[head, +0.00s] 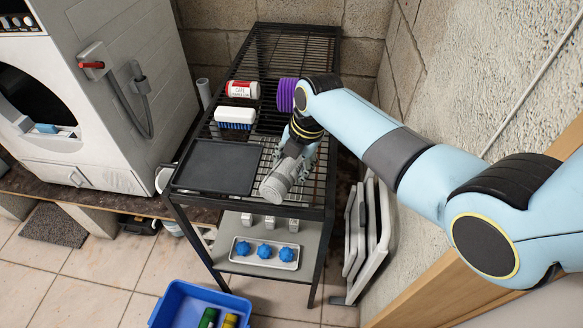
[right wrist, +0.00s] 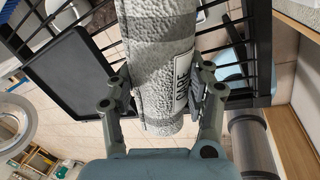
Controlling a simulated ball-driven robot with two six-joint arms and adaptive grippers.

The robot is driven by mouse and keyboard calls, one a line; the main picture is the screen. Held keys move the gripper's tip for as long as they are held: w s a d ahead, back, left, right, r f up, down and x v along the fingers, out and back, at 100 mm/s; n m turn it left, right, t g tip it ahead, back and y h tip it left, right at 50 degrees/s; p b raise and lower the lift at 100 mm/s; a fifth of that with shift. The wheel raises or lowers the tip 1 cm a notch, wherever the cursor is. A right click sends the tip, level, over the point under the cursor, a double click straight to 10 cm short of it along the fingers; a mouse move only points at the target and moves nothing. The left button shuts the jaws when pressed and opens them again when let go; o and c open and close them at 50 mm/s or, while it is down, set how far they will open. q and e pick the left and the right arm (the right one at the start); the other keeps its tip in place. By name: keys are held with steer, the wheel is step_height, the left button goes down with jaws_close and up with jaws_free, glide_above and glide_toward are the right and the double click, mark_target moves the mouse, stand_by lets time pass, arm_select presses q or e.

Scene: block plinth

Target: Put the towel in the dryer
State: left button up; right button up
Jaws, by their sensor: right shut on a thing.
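A grey rolled towel (head: 274,188) is over the front right of the black wire rack's top shelf. My right gripper (head: 290,160) is shut on it from behind. In the right wrist view the rolled towel (right wrist: 157,55), with a white printed label, sits between both fingers (right wrist: 165,88). I cannot tell whether it touches the shelf. The white dryer (head: 125,70) stands at the left, and its round dark opening (head: 35,92) shows at the picture's left edge. Something light and blue lies low in the opening. My left gripper is out of view.
A black tray (head: 215,167), a white-and-blue brush (head: 235,117), a red-and-white can (head: 242,90) and a purple roll (head: 287,95) are on the rack. A lower tray (head: 280,262) holds blue balls. A blue crate (head: 170,300) stands on the floor. Folded panels (head: 362,235) lean at right.

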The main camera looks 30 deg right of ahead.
steer(key=o, duration=1.5)
steer(key=shift+f, duration=0.1)
